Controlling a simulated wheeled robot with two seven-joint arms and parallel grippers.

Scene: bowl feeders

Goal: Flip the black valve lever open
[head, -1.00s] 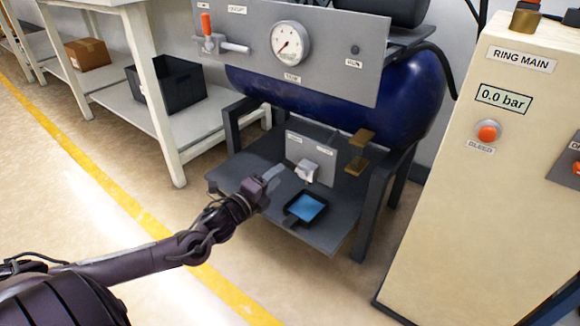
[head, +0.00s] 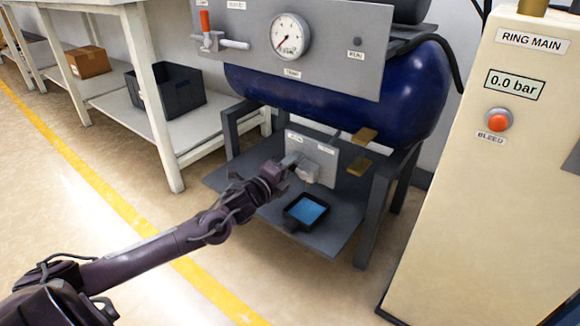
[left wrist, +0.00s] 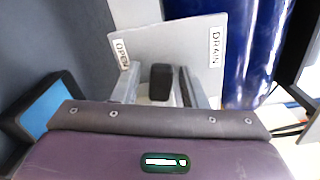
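The black valve lever (left wrist: 160,78) shows in the left wrist view in front of a light grey plate (left wrist: 172,42) with labels reading OPEN and DRAIN. In the head view the same plate (head: 325,160) stands on the low shelf under the blue tank, with a pale valve body (head: 308,172) on it. My left gripper (head: 291,160) is at the valve. Its two fingers (left wrist: 158,88) stand apart on either side of the lever, with a gap visible on at least one side. The lever's lower part is hidden behind my gripper. My right gripper is in neither view.
A black tray (head: 290,222) with a blue inside sits on the shelf (head: 340,230) just below the valve. The blue tank (head: 405,95) and gauge panel (head: 340,50) overhang it. A cream RING MAIN cabinet (head: 470,210) stands right. The floor at left is open.

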